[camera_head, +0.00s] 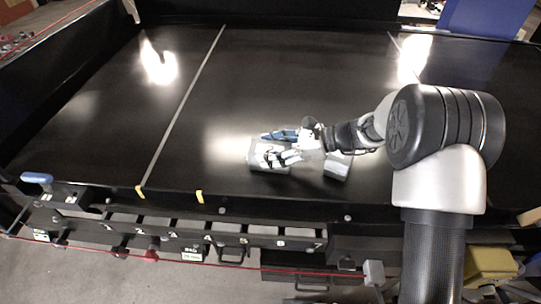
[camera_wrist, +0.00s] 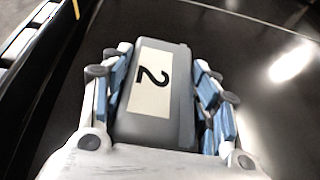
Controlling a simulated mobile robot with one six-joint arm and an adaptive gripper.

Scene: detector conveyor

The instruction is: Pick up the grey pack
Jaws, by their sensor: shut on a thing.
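The grey pack (camera_head: 256,158) is on the black conveyor, near its front edge, in the head view. In the wrist view the grey pack (camera_wrist: 184,90) lies between the fingers, with a cream label reading "2" on its top. My gripper (camera_head: 270,147) reaches in from the right and is shut on the pack, one blue-padded finger on each side. The gripper (camera_wrist: 158,72) hides part of the pack's sides and near end. I cannot tell whether the pack is still touching the belt.
A second grey block (camera_head: 337,166) sits on the conveyor (camera_head: 300,75), just right of the held pack and under my wrist. Numbered bins (camera_head: 215,230) line the front below the conveyor edge. The belt to the left and behind is clear, with bright reflections.

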